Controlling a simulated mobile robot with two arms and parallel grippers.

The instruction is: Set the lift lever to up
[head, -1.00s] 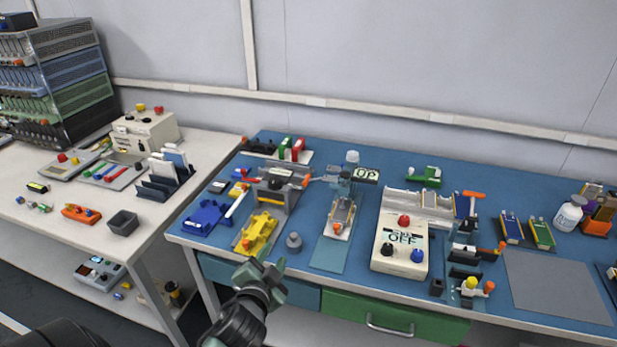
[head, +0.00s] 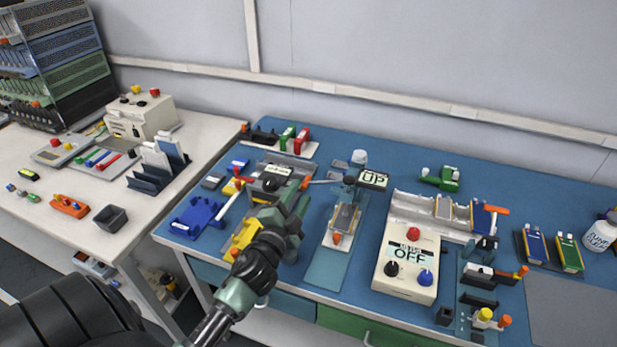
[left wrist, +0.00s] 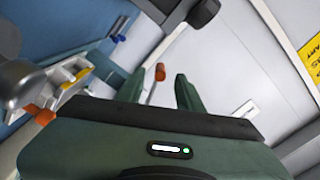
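The lift lever (head: 326,182) is a thin grey arm with an orange-red knob (head: 306,183). It reaches out to the left, roughly level, from a small press-like fixture (head: 349,184). A sign (head: 373,179) beside that fixture appears to read UP. My left gripper (head: 296,204) is just in front of and below the knob in the head view. In the left wrist view its two green fingers (left wrist: 160,90) are apart, and an orange knob (left wrist: 160,72) shows in the gap between them, near the tips. Contact cannot be told. My right gripper is not in view.
A cream control box (head: 408,267) reading OFF stands to the right. A blue holder (head: 197,217) and a yellow fixture (head: 243,236) stand left of my gripper. Grey rails (head: 427,215) lie behind the box. The teal strip (head: 328,268) has free room at its front.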

